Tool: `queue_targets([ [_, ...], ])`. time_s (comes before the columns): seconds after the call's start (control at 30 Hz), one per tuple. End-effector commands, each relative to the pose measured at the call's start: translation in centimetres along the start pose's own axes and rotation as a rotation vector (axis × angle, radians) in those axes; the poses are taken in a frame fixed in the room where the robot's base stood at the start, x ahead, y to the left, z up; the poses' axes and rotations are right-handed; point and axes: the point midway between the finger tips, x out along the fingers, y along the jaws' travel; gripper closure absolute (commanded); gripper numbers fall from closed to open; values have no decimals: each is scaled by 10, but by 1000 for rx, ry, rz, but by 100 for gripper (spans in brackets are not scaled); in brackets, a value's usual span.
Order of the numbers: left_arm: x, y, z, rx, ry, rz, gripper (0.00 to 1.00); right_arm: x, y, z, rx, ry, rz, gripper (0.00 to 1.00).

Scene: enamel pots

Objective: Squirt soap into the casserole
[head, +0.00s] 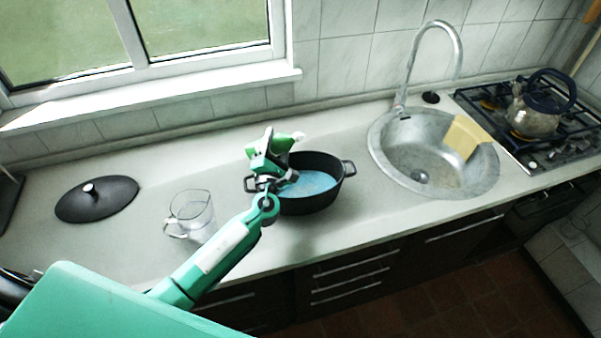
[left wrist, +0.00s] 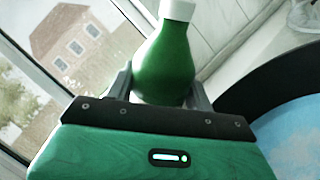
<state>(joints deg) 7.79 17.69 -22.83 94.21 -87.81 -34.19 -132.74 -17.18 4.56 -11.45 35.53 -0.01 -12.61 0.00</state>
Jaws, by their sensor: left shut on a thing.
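The black casserole (head: 312,203) stands on the counter left of the sink, with light blue liquid inside. It also shows at the right of the left wrist view (left wrist: 262,104). My left gripper (head: 266,163) is shut on a green soap bottle with a white cap (head: 288,143). In the head view the bottle is tilted, its cap pointing right, above the casserole's back left rim. In the left wrist view the bottle (left wrist: 165,62) sits between the two fingers. The gripper hides part of the bottle and of the casserole's left side. My right gripper is not in view.
A glass jug (head: 192,213) stands left of the casserole, close to my left arm. A black lid (head: 97,198) lies farther left. The round sink (head: 383,165) with a tall faucet (head: 457,50) and a yellow board is at right. A kettle (head: 537,112) stands on the stove.

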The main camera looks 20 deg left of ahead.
Motion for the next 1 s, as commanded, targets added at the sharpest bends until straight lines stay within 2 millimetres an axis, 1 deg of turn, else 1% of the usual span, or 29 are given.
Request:
queue_targets([
  [1.0, 0, 1, -2, 49, -15, 2, 78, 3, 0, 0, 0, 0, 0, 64],
])
